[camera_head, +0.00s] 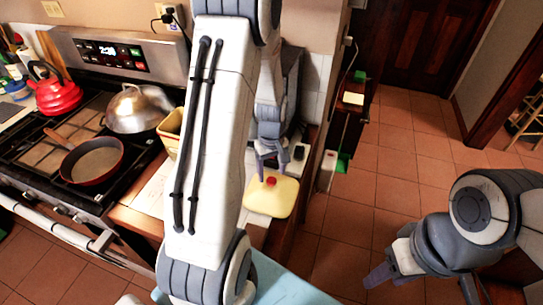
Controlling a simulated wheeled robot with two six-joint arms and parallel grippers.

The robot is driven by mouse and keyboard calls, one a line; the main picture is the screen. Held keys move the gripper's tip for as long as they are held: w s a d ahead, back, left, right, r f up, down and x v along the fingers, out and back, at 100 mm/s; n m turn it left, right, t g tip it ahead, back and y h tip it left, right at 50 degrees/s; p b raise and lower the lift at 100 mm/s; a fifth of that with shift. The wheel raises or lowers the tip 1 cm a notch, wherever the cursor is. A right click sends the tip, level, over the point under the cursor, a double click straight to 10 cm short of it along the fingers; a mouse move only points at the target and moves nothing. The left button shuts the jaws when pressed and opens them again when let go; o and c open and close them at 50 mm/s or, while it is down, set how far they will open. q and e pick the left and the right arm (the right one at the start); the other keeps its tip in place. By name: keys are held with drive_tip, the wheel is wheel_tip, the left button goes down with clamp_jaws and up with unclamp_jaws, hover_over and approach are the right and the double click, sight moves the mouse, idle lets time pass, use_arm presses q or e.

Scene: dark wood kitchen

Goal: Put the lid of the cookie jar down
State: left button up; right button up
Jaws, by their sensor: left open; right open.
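The pale yellow lid (268,201) with a red knob lies flat at the counter's right end, close to its edge. My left gripper (268,168) is open just above and behind the knob, apart from it and holding nothing. A yellow container (170,132), which may be the cookie jar, stands on the counter beside the stove, partly hidden by my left arm. My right gripper (424,290) is open and empty at the lower right, over the floor and far from the lid.
The stove (20,177) at the left holds a red kettle (57,96), a pan (92,162) and a domed metal lid (138,108). A dark object (291,85) stands behind my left gripper. The tiled floor (400,150) at the right is open.

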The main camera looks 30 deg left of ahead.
sight(272, 181)
use_arm(q)
wheel_tip(272, 181, up, 9)
drive_tip(key=b, duration=0.1)
drive_tip(key=s+d+r+m, duration=0.2)
drive_tip(key=s+d+m, duration=0.25)
drive_tip(key=d, duration=0.45)
drive_tip(key=s+d+r+m, duration=0.3)
drive_tip(key=d+m, duration=0.3)
drive_tip(key=d, duration=0.3)
drive_tip(key=s+d+m, duration=0.3)
drive_tip(key=s+m, duration=0.1)
drive_tip(key=s, duration=0.2)
drive_tip(key=s+d+m+h, duration=0.1)
drive_tip(key=s+d+m, duration=0.2)
drive_tip(key=s+m, duration=0.2)
drive_tip(key=shift+s+d+r, duration=0.25)
drive_tip(key=shift+s+d, duration=0.1)
drive_tip(key=shift+s, duration=0.05)
